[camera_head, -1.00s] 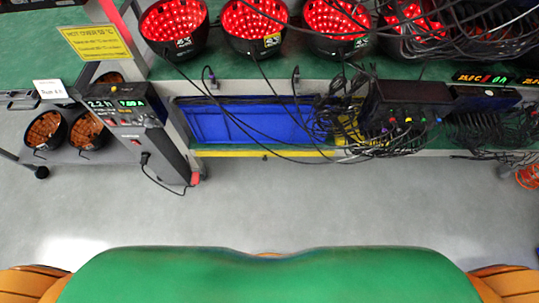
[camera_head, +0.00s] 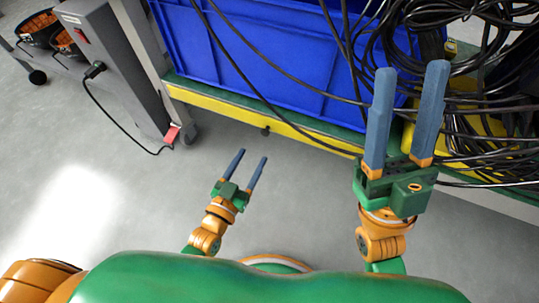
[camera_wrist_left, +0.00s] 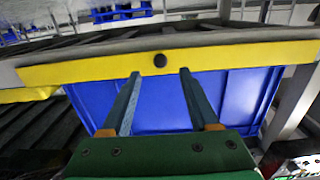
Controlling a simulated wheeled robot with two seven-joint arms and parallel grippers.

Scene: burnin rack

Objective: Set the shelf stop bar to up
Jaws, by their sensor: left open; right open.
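The shelf stop bar appears to be the long yellow bar (camera_head: 300,137) along the front edge of the lower shelf. A small black knob (camera_head: 265,131) sits on its lower edge. In the left wrist view the yellow bar (camera_wrist_left: 235,56) crosses the picture, with the round black knob (camera_wrist_left: 160,61) near its middle. My left gripper (camera_head: 253,155) is open and empty, its fingers pointing toward the knob. In the wrist view its fingertips (camera_wrist_left: 160,73) flank the space just below the knob. My right gripper (camera_head: 411,68) is open, overlapping the bar's right part in the head view.
A blue bin (camera_head: 255,50) stands behind the bar. Black cables (camera_head: 480,110) hang in loops at the right, around my right gripper in the picture. A grey cabinet (camera_head: 115,65) with a plugged cable stands at the left. The grey floor (camera_head: 130,195) in front is clear.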

